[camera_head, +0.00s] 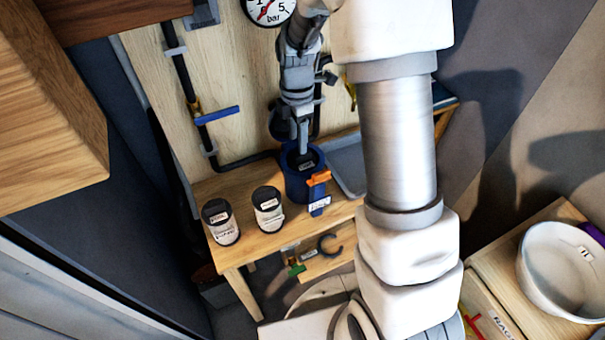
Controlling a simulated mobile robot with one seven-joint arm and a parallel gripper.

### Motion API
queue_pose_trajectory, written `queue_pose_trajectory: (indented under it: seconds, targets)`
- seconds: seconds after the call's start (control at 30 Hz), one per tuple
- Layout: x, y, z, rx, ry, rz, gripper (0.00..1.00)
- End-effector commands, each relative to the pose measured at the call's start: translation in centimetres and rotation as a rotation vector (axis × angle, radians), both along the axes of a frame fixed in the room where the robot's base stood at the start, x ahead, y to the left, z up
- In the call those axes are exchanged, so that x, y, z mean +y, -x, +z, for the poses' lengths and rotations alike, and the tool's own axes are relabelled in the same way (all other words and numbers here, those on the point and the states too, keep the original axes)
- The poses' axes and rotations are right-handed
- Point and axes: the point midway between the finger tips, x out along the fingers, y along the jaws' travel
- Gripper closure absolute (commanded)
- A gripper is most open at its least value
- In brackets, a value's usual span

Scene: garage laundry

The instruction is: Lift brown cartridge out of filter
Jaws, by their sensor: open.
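A dark round top with a small pale label (306,162) shows inside the housing, right below the fingers. I cannot make out its brown colour, and the rest of it is hidden by the housing wall. I cannot tell whether the fingers touch it.
Two white cartridges with black caps, one (221,224) and another (268,210), stand left of the housing on the bench (240,260). A grey tray (347,165) lies to the right. A pipe with a blue-handled valve (217,115) runs up the back panel. A white basin (560,270) is at far right.

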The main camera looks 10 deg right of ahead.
Motion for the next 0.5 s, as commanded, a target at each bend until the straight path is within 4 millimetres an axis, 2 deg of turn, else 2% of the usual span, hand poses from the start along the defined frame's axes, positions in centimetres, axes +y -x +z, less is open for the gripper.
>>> queue_pose_trajectory:
  seconds: [0.17, 0.4, 0.5]
  targets:
    - [-0.2, 0.1, -1.2, 0.003, 0.002, 0.0, 0.47]
    - [-0.7, 0.1, -4.6, 0.003, 0.001, 0.0, 0.47]
    - [-0.7, 0.0, -5.4, 0.002, 0.0, 0.001, 0.47]
